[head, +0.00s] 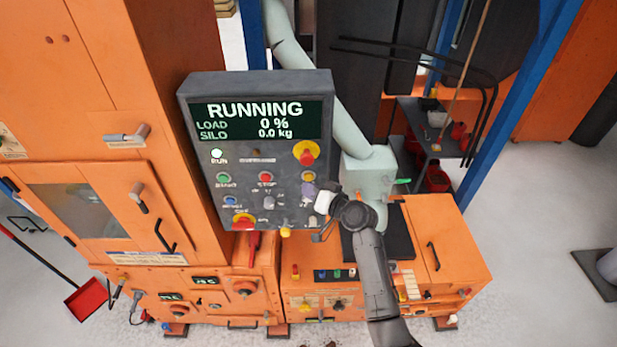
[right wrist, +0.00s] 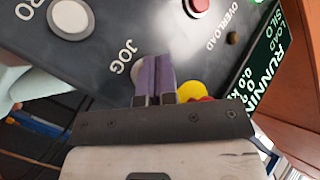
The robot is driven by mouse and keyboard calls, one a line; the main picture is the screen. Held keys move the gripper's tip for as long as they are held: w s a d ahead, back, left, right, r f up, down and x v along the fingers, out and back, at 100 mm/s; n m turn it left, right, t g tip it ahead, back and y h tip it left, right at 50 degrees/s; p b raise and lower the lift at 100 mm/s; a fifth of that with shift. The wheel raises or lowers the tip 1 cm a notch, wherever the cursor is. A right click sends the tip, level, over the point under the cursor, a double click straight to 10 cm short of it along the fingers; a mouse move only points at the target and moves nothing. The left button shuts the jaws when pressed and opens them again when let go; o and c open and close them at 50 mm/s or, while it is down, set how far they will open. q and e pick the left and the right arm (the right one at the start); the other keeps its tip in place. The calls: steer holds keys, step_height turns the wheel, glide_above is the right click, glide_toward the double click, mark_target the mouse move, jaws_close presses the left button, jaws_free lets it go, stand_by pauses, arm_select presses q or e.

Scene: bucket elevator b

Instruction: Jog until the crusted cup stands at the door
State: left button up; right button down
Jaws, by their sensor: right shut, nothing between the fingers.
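The control panel (head: 190,110) reads RUNNING, load 0 %, silo 0.0 kg. My right gripper (head: 308,190) is at its lower right, with its purple fingers shut and empty. In the right wrist view the fingers (right wrist: 154,75) are over a pale round button (right wrist: 137,70) beside the JOG label (right wrist: 124,58) and partly cover it. I cannot tell whether they touch or press it. The orange cabinet's windowed door (head: 85,208) at left is shut. No cup can be made out. My left gripper is out of view.
A yellow-and-red stop knob (head: 305,153) and a red STOP button (head: 266,177) are close to my right gripper. A pale pipe (head: 320,90) runs behind the panel. An orange lower cabinet (head: 455,255) stands at right. A red dustpan (head: 88,298) is at lower left.

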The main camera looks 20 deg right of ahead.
steer(key=s+p, duration=0.1)
steer(key=s+a+p, duration=0.1)
steer(key=s, duration=0.1)
steer(key=s+p, duration=0.1)
steer(key=shift+s+a, duration=0.35)
steer(key=shift+s, duration=0.05)
stand_by(0.7)
